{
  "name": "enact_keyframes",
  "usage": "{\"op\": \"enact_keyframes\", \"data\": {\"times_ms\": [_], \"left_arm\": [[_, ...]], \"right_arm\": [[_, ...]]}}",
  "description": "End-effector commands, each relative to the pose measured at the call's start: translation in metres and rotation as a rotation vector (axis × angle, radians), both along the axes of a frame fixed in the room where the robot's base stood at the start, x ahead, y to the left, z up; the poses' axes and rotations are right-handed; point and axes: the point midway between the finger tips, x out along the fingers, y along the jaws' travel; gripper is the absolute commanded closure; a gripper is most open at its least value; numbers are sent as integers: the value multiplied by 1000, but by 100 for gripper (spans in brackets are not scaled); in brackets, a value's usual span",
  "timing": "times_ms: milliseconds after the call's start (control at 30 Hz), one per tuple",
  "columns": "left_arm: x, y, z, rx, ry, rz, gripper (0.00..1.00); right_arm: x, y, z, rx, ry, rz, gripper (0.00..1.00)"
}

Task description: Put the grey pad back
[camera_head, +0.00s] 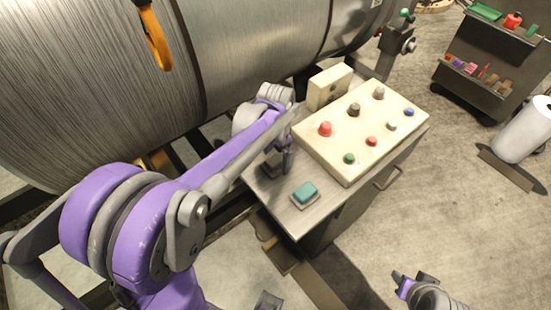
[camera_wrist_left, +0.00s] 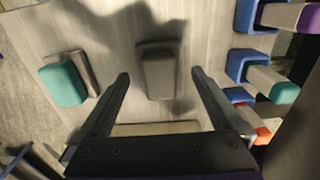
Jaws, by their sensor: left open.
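The grey pad (camera_wrist_left: 160,76) lies on a darker grey base on the metal top, in the upper middle of the left wrist view. My left gripper (camera_wrist_left: 160,88) is open, with one finger on either side of the pad in that view. I cannot tell how far above the pad the fingertips are. In the head view, my left gripper (camera_head: 281,162) is over the cabinet top beside the control box, and the grey pad is hidden there. A teal pad (camera_wrist_left: 64,83) on its own base lies to the left; it also shows in the head view (camera_head: 305,192).
The cream control box (camera_head: 362,130) with several coloured buttons stands on the cabinet. Blue holders (camera_wrist_left: 246,65) with coloured blocks line the right of the wrist view. A large metal drum (camera_head: 250,50) is behind.

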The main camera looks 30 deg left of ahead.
Motion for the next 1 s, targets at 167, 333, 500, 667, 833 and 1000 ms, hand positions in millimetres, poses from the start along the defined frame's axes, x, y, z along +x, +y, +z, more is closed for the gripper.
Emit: {"op": "enact_keyframes", "data": {"times_ms": [167,333,500,667,833,1000], "left_arm": [[0,0,39,0,0,0,0],[0,0,75,0,0,1,0],[0,0,99,0,0,0,0],[-4,-2,108,2,-9,7,0],[-37,-20,100,7,-100,79,0],[-89,-44,74,-10,-257,206,0]], "right_arm": [[2,0,5,0,-3,0,56],[3,0,9,0,-5,0,56],[3,0,11,0,-6,0,56],[4,0,12,0,-7,0,56],[4,0,12,0,-7,0,56],[3,0,11,0,-7,0,56]]}}
